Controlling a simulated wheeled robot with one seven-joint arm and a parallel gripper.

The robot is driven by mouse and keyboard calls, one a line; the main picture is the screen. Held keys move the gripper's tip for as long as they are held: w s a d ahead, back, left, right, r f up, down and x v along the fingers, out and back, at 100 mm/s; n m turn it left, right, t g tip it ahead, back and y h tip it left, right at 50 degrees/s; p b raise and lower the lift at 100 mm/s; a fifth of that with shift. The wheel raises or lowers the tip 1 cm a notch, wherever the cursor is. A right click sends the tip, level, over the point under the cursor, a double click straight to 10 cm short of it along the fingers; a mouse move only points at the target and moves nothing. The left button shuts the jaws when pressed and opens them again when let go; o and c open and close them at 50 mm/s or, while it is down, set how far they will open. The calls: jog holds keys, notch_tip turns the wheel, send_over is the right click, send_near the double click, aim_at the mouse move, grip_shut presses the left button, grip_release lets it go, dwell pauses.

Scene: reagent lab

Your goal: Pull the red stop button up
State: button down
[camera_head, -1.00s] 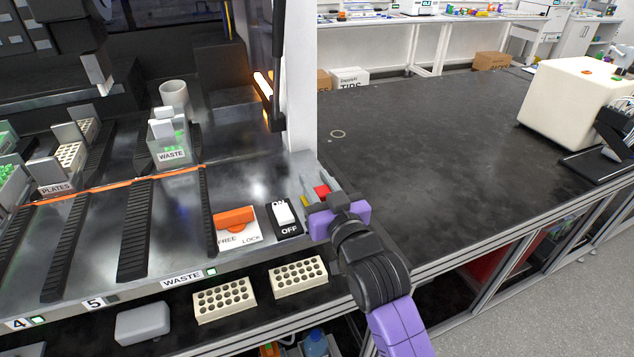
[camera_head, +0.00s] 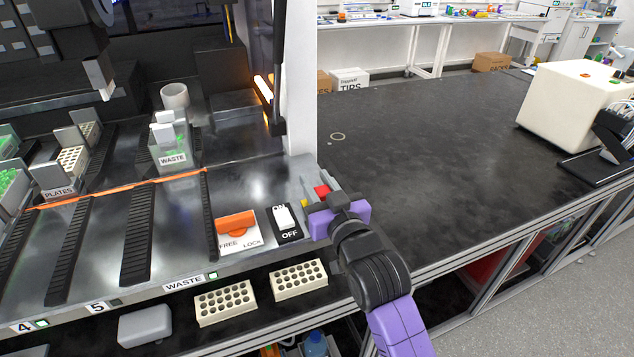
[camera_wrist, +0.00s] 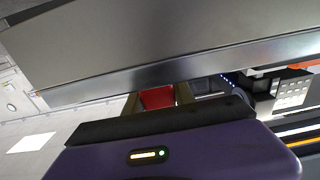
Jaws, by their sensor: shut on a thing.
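The red stop button (camera_head: 321,191) sits near the right end of the machine's metal deck, with a bit of yellow beside it. My gripper (camera_head: 322,196) reaches it from the front right, and its fingers are shut on the button's sides. In the wrist view the red button (camera_wrist: 157,97) shows between the fingers, beyond the purple gripper body. The button's lower part is hidden by the gripper.
Left of the button are the ON/OFF switch (camera_head: 284,222) and the orange FREE/LOCK lever (camera_head: 236,224). A white post (camera_head: 300,80) rises behind. Tube racks (camera_head: 299,279) lie below the deck's front edge. The black bench (camera_head: 430,150) to the right is largely clear.

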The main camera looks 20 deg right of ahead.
jog(key=c, duration=1)
grip_release()
jog(key=shift+r, duration=0.35)
jog(key=shift+c, duration=0.2)
jog(key=shift+f, duration=0.1)
jog(key=shift+s, duration=0.1)
jog(key=s+b, duration=0.1)
jog(key=s, duration=0.6)
jog(key=shift+s, duration=0.3)
